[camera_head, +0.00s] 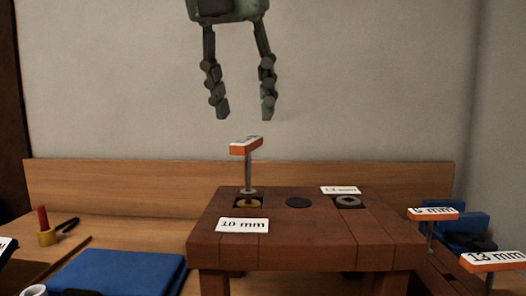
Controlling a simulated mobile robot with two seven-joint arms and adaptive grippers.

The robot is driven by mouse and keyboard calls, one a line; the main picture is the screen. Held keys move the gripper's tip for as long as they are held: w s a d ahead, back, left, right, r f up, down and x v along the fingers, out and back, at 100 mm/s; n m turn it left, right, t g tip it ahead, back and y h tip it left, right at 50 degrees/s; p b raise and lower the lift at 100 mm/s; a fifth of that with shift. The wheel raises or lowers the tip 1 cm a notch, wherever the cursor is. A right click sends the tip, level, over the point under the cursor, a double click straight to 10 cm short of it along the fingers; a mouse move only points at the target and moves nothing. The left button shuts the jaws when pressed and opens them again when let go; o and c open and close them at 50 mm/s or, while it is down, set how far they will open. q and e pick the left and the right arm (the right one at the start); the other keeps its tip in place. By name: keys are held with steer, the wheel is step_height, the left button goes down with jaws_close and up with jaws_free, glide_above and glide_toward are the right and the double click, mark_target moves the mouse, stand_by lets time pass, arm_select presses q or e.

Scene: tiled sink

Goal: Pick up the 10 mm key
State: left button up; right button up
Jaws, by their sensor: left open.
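A key with an orange handle (245,148) and a thin metal shaft stands upright in a square recess at the left of a reddish wooden stand (310,236). Its foot rests around a brass-coloured round piece. The white label "10 mm" (243,225) lies on the stand just in front of it. My left gripper (245,112) is open, fingers pointing down and empty. Its fingertips appear above the handle, one to each side, apart from it; the depth between them is hard to judge. My right gripper is not in view.
Another recess with a grey round fitting (348,202) and a partly readable label (341,190) is at the stand's right. Other orange-handled keys (433,213) (495,261) stand further right.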

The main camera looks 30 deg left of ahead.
mark_target(247, 139)
arm_select(q)
steer(key=shift+a+f, duration=0.15)
steer(key=shift+f, duration=0.8)
steer(key=x, duration=0.5)
jaws_close()
